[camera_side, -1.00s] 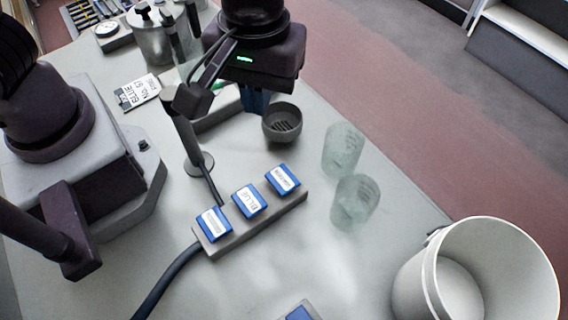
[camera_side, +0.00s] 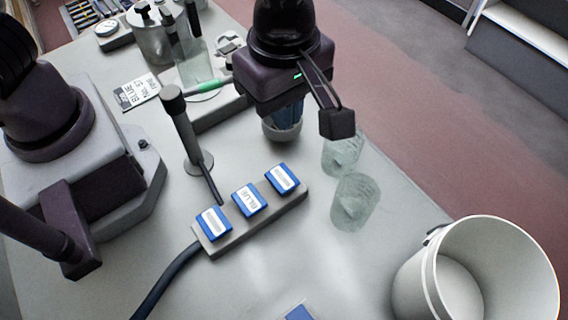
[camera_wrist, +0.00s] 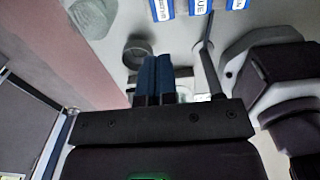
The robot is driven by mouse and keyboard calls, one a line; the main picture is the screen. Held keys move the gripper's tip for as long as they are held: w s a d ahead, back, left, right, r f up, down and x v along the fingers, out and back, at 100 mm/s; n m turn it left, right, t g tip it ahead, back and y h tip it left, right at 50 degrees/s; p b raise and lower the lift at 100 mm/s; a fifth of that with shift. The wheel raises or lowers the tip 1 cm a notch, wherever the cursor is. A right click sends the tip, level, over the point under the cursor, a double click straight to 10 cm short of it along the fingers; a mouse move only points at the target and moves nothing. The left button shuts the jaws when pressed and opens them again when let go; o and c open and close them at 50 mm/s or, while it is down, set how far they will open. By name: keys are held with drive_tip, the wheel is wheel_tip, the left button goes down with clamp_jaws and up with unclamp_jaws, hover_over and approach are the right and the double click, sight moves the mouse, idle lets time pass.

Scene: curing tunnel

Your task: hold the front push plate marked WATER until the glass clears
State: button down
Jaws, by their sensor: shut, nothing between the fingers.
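A grey bar (camera_side: 258,222) on the table carries three blue push plates with white labels: a left one (camera_side: 214,223), a middle one that reads BLUE (camera_side: 249,200), and a right one (camera_side: 282,178). The outer labels are too small to read, so I cannot tell which says WATER. Part of another blue plate (camera_side: 299,313) shows at the bottom edge. Two cloudy greenish glasses, one farther (camera_side: 342,154) and one nearer (camera_side: 355,201), stand right of the bar. My gripper (camera_side: 284,130) is shut and empty, above the table behind the bar. Its blue fingers show in the wrist view (camera_wrist: 156,58).
A small grey bowl (camera_wrist: 138,50) is partly hidden behind my fingers in the side view. A dark post (camera_side: 182,130) stands left of them. A white bucket (camera_side: 480,275) is at right front. Bottles and a BLUE card (camera_side: 137,91) are at the back left.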

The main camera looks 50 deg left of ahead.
sight(282, 177)
wheel_tip(282, 177, down, 14)
drive_tip(key=shift+r, duration=0.1)
idle(0.4)
drive_tip(key=shift+f, duration=1.25)
drive_tip(key=shift+s+a, duration=0.15)
drive_tip(key=shift+s, duration=0.05)
idle(1.3)
idle(0.5)
wheel_tip(282, 177, up, 14)
drive_tip(key=shift+w+d+r, duration=0.25)
drive_tip(key=shift+w, duration=0.1)
idle(0.8)
